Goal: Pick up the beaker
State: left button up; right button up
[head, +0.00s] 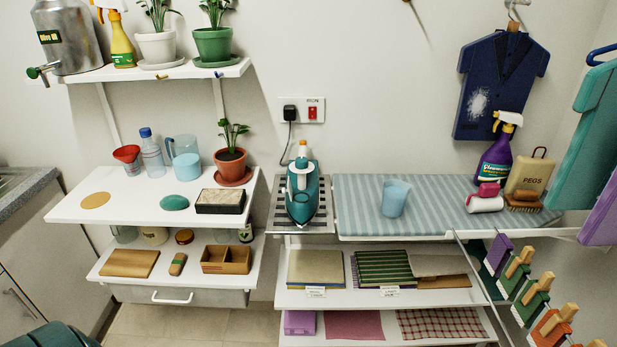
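A translucent light-blue beaker (395,198) stands upright on the striped ironing board (360,218), left of its middle. Nothing touches it. A clear jug with a handle and blue contents (186,163) stands on the left shelf, apart from the beaker. Neither of my grippers shows in the head view.
A teal iron (302,190) stands on a rack left of the beaker. The board around the beaker is clear. Pegged cloths (530,310) hang at right.

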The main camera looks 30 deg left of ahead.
aim_at(394, 199)
jog(key=j, duration=0.75)
jog(key=i+j, duration=0.15)
jog(key=j, duration=1.3)
jog(key=i+u, duration=0.05)
